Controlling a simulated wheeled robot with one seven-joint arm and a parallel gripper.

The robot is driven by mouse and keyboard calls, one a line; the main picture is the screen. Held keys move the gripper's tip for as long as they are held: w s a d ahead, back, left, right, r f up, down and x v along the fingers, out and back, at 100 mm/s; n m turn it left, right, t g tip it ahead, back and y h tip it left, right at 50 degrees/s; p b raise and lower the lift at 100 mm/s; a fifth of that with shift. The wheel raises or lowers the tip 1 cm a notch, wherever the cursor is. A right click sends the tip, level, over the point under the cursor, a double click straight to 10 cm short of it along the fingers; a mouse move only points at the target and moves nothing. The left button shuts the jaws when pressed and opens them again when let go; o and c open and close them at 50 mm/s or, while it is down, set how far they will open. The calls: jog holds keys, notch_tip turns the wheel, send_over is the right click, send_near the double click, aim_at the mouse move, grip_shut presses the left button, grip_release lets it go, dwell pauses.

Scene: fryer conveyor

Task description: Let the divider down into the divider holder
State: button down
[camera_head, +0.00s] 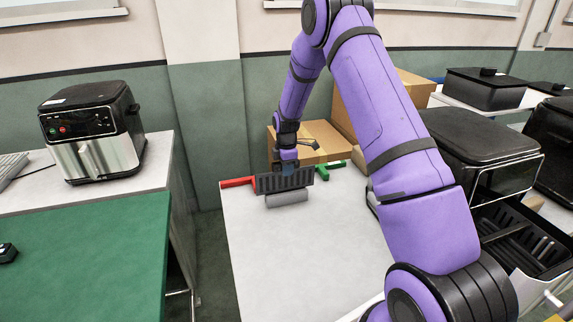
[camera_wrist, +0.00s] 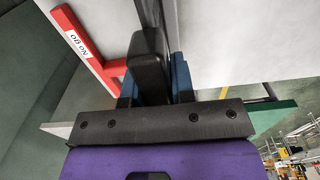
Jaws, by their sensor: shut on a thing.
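The divider (camera_head: 285,181) is a dark slotted plate, upright, near the far end of the white table. My gripper (camera_head: 286,164) is above it and shut on its top. In the wrist view, the blue fingertips (camera_wrist: 154,90) are on both sides of the divider's black grip part (camera_wrist: 148,62). A grey rounded block (camera_head: 287,199), which looks like the divider holder, lies on the table at the divider's lower edge. From this angle I cannot tell whether the divider is in it, touching it or just behind it. The lower edge is partly hidden.
A red bracket (camera_head: 237,182) with a label (camera_wrist: 76,41) is left of the divider, and a green bracket (camera_head: 330,169) is right. Cardboard boxes (camera_head: 318,137) stand behind. Air fryers (camera_head: 470,150) stand at the right. The table's front (camera_head: 290,265) is clear.

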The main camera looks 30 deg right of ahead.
jog(key=shift+f, duration=2.2)
jog(key=c, duration=0.9)
grip_release()
notch_tip(320, 180, up, 11)
jog(key=shift+f, duration=0.1)
